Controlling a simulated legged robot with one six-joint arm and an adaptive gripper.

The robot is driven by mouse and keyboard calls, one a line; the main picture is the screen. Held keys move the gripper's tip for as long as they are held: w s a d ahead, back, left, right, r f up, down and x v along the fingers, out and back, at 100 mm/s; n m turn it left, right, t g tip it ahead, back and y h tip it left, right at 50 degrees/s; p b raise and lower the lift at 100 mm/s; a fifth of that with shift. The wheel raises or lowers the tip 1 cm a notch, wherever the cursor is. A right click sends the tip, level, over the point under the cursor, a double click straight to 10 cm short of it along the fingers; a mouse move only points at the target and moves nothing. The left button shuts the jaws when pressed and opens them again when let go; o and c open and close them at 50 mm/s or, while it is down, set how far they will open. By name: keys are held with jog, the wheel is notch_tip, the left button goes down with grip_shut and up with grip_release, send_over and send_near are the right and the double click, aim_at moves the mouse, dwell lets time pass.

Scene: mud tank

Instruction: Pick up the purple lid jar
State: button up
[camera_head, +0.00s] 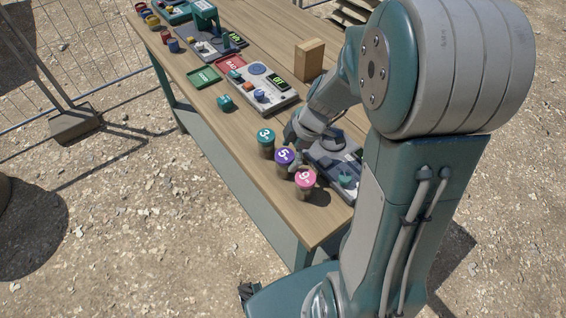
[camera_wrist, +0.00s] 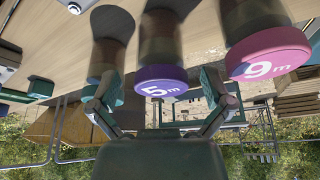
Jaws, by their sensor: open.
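The purple lid jar (camera_head: 284,157), marked 5, stands on the wooden table between two other jars. In the wrist view the purple lid jar (camera_wrist: 162,80) shows upside down between the two open fingers of my gripper (camera_wrist: 157,95). The fingers are apart, one on each side of it, and I cannot tell whether they touch it. In the head view my gripper (camera_head: 300,150) is close by the jars, partly hidden by my arm.
A green lid jar (camera_head: 265,140) marked 3 and a pink lid jar (camera_head: 305,181) marked 9 stand close on either side. A grey device (camera_head: 340,166) lies just behind. A wooden block (camera_head: 309,60), red tray (camera_head: 230,66) and green tray (camera_head: 204,78) are farther along the table (camera_head: 235,135).

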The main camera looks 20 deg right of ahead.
jog(key=x, duration=0.3)
jog(key=shift+d+f, duration=0.1)
jog(key=shift+d, duration=0.2)
jog(key=shift+a, duration=0.5)
jog(key=c, duration=0.8)
jog(key=shift+d, duration=0.1)
jog(key=c, duration=0.4)
jog(key=shift+d, duration=0.15)
